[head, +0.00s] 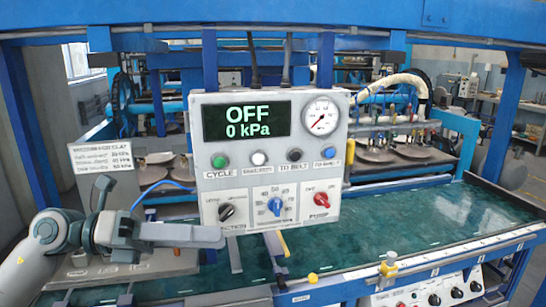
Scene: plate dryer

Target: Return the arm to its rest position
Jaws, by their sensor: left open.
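My left arm comes in from the lower left. My left gripper (182,236) is open and points to the right, below and left of the control panel's lower left corner. Nothing shows held in it, and I see it nearly edge-on. The grey control panel (270,165) stands in the middle of the view. Its display (247,120) reads OFF and 0 kPa. Below are a green button, a white, a dark and a blue one, then a black, a blue and a red knob (321,199). My right gripper is not in view.
A green belt (400,235) runs behind and right of the panel, and its visible stretch is clear. Blue frame posts (493,130) stand at the sides. A white sign (101,157) is behind my left arm. A lower box with knobs (425,296) is at the lower right.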

